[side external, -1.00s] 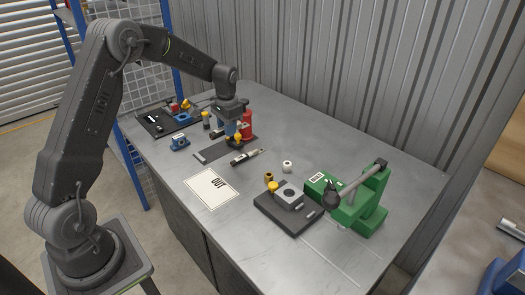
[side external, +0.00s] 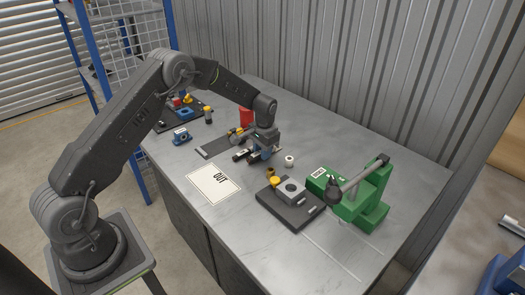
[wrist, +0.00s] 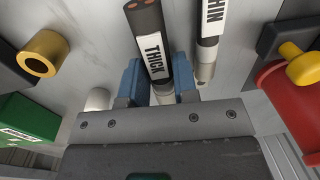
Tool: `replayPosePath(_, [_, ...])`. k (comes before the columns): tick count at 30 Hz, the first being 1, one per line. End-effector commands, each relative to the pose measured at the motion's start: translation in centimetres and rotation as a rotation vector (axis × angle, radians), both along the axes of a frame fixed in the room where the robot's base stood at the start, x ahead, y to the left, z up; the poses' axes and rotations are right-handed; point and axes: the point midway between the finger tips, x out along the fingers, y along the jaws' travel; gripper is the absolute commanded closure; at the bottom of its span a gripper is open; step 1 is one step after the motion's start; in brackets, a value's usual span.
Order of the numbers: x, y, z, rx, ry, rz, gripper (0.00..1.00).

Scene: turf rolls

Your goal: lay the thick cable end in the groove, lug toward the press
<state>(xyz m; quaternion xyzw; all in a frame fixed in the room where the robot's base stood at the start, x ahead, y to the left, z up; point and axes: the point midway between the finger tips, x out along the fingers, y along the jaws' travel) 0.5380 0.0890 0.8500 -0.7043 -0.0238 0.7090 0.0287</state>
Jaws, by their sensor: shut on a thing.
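The thick cable end (wrist: 153,50), black with a white THICK label, shows in the wrist view with copper cores at its far end and a silvery part between my fingers. My gripper (wrist: 159,88) has its blue fingers shut on it. In the side view my gripper (side external: 260,153) is low over the middle of the bench; I cannot tell whether the cable touches the bench. The thin cable (wrist: 208,35) lies just right of it. The green press (side external: 362,198) stands at the right. Beside it is a dark base (side external: 297,219) with a grey block (side external: 291,188). I cannot make out the groove.
A brass ring (side external: 270,171) and a white ring (side external: 289,161) stand between my gripper and the dark base. A red object (side external: 246,117) is close behind my gripper. The OUT sheet (side external: 214,186) lies flat at the front. The back right of the bench is clear.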

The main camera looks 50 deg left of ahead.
Motion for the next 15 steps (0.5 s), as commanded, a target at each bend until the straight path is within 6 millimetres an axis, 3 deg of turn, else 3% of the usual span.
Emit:
replayPosePath(10, [0.06,0.03,-0.28,0.001,-0.002,0.0,1.0])
replayPosePath(11, [0.03,0.04,-0.35,0.0,-0.001,0.0,0.72])
replayPosePath(15, [0.03,0.03,-0.31,0.001,-0.002,0.0,0.62])
